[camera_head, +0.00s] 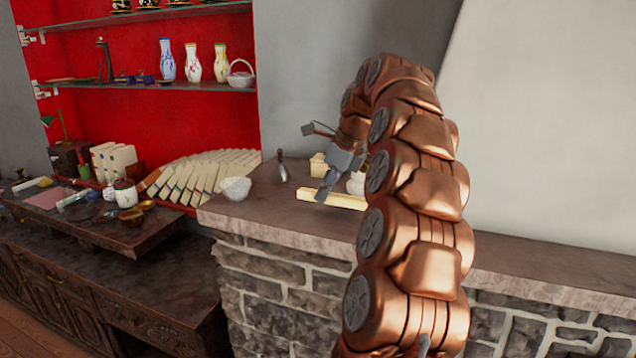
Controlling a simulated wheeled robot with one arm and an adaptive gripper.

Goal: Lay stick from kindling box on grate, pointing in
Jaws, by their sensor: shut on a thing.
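The stick's right end passes behind my arm. A small pale block-like thing (318,160) shows behind the gripper, partly hidden; I cannot tell whether it is the kindling box. No grate can be made out in this view.
A white bowl (236,188) and a dark metal bell-shaped thing (282,168) stand on the ledge left of my gripper. A row of leaning books (205,178) lies beyond. Shelves with vases (193,62) are on the red wall. The ledge's front left is clear.

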